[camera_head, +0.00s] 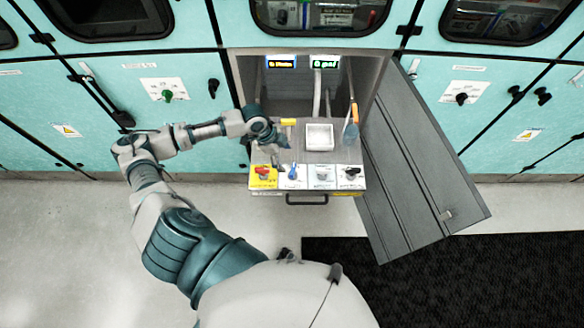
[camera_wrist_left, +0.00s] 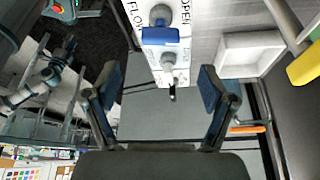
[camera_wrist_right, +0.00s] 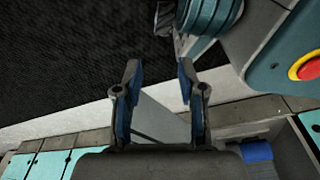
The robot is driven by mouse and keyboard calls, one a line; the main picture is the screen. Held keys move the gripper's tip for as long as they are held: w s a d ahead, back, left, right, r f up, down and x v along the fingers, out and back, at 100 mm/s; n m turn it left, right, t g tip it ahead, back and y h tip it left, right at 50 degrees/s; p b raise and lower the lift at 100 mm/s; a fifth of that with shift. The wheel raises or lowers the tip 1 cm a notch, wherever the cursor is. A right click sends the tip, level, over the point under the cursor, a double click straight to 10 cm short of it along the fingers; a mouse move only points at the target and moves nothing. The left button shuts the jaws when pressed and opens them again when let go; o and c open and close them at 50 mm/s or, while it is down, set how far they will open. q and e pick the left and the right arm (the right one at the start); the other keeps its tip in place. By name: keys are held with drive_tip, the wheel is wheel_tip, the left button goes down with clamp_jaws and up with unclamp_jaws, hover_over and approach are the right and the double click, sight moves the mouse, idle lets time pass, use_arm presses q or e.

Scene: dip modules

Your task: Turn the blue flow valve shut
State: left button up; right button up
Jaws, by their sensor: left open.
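The blue flow valve (camera_head: 292,173) stands on a white label on the pulled-out shelf in the head view, second from the left in a row of valves. Its blue handle (camera_wrist_left: 162,36) shows large at the top of the left wrist view, between the words FLOW and OPEN. My left gripper (camera_head: 279,149) is above the shelf, just behind the valve in the head view. In the left wrist view its fingers (camera_wrist_left: 161,88) are spread and empty, apart from the handle. My right gripper (camera_wrist_right: 160,75) is open and empty in its wrist view, away from the valve.
A red-handled valve (camera_head: 263,171) is left of the blue one, with more valves to its right. A white tray (camera_head: 319,147) and an orange-handled tool (camera_head: 354,113) are behind them. The grey cabinet door (camera_head: 405,165) hangs open at right.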

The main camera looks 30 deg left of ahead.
sight(292, 169)
use_arm(q)
drive_tip(key=x, duration=0.7)
drive_tip(key=shift+a+b, duration=0.2)
drive_tip(key=shift+b, duration=0.15)
drive_tip(key=shift+a+f, duration=0.1)
drive_tip(key=shift+f, duration=0.6)
drive_tip(key=shift+d+r, duration=0.1)
drive_tip(key=shift+d, duration=0.25)
drive_tip(key=shift+c, duration=1)
drive_tip(key=shift+d, duration=0.1)
drive_tip(key=c, duration=0.8)
drive_tip(key=shift+c, duration=0.8)
use_arm(e)
drive_tip(key=shift+w+a+r, duration=0.15)
drive_tip(key=shift+w+r, duration=0.65)
drive_tip(key=shift+w, duration=0.3)
